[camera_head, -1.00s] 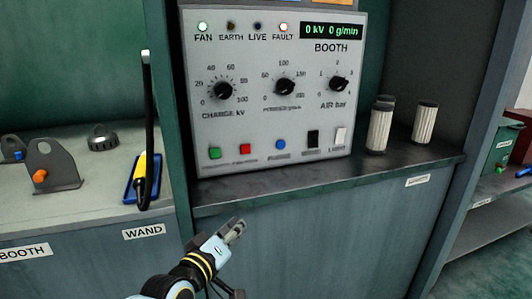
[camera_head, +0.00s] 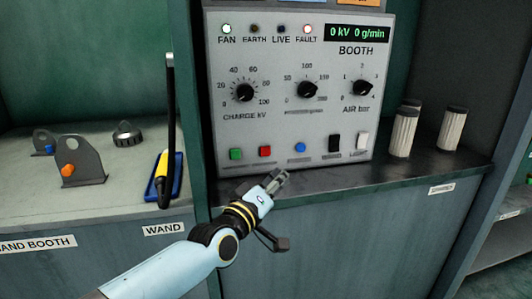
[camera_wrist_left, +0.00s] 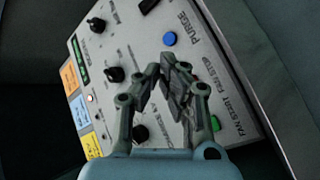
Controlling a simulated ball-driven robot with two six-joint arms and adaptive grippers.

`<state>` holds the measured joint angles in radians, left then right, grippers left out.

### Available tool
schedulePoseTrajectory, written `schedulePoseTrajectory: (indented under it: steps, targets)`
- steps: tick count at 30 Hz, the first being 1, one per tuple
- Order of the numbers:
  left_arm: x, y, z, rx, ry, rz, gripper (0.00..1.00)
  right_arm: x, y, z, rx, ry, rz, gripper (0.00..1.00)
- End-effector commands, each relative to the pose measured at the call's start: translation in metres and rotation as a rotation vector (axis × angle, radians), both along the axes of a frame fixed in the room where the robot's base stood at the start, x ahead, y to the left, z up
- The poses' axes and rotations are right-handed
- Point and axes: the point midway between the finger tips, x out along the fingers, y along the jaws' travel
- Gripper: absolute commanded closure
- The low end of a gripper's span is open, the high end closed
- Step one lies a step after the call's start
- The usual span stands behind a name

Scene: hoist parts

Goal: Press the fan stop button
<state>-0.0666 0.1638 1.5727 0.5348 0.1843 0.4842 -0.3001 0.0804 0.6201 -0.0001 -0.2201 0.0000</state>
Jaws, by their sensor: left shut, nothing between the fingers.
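The booth control panel (camera_head: 300,120) is upright and shows a row of buttons along its bottom. The red button (camera_head: 265,151) sits between the green button (camera_head: 236,154) and the blue button (camera_head: 300,147). My left gripper (camera_head: 277,179) is shut and empty, just below the red and blue buttons in the head view. In the left wrist view the gripper (camera_wrist_left: 173,84) is in front of the panel, with the blue button (camera_wrist_left: 169,38) and green button (camera_wrist_left: 212,152) on either side. The red button is hidden there, by the fingers. My right gripper is not in view.
A dark shelf ledge (camera_head: 400,180) runs below the panel, with several white ribbed cylinders (camera_head: 403,132) at its right. Black and white switches are right of the blue button. A wand (camera_head: 165,175) in a blue holder stands left. The FAN and FAULT lamps look lit.

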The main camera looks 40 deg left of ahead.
Motion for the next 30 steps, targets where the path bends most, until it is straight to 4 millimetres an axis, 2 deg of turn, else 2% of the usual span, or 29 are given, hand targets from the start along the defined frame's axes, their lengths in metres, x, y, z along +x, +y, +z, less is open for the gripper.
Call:
schedulePoseTrajectory:
  steps: [16,22,30]
  targets:
    - [0.045,0.053,-0.003,0.002,0.0,0.0,1.0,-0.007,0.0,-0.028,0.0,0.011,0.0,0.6]
    - [0.053,0.062,-0.001,0.0,0.001,0.0,1.0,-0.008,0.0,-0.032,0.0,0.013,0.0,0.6]
    - [0.054,0.063,0.0,-0.001,0.0,0.0,1.0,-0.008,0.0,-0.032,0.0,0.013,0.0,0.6]
